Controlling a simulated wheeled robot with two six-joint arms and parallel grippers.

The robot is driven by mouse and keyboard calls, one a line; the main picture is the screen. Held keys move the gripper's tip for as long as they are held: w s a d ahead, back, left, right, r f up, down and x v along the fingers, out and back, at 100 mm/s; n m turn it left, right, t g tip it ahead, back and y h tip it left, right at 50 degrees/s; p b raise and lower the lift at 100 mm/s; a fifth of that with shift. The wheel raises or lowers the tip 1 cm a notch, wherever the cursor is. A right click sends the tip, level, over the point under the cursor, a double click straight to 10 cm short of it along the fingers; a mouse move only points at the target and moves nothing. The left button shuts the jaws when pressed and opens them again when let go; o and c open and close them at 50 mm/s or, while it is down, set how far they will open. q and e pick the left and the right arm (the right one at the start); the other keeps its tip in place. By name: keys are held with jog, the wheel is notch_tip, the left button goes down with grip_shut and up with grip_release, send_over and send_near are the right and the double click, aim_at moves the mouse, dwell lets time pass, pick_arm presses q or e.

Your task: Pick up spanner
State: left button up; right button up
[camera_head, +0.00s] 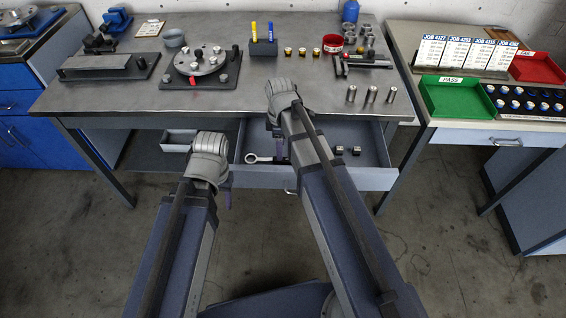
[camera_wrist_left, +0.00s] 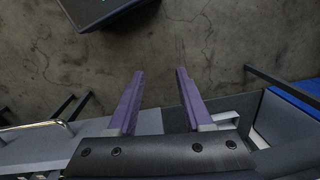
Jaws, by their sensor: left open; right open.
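The spanner (camera_head: 252,158) lies in the open drawer of the middle bench in the head view. Its pale ring end shows at the left, and its right part is hidden behind my right arm. My right gripper (camera_head: 279,148) is over the drawer near the spanner, mostly hidden by its own wrist; only a bit of purple finger shows. My left gripper (camera_head: 227,192) is left of the spanner, by the drawer's front edge. In the left wrist view the left gripper's (camera_wrist_left: 160,72) purple fingers are apart with nothing between them, above bare floor.
The open drawer (camera_head: 372,178) sticks out under the bench top (camera_head: 215,107) and holds small dark blocks (camera_head: 347,150) at its right. A pale bin (camera_head: 178,142) lies left. Metal pins (camera_head: 371,94) and a rotor fixture (camera_head: 200,65) stand above. The floor in front is clear.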

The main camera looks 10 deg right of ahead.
aim_at(285, 161)
jog(key=shift+s+d+f+b, duration=0.1)
jog(key=shift+d+f+b, duration=0.1)
jog(key=shift+f+b, duration=1.15)
jog(key=shift+s+d+f+b, duration=0.1)
jog(key=shift+d+f+b, duration=0.05)
jog(key=shift+f+b, duration=1.15)
jog(key=shift+r, duration=0.1)
jog(key=shift+c, duration=0.2)
grip_shut()
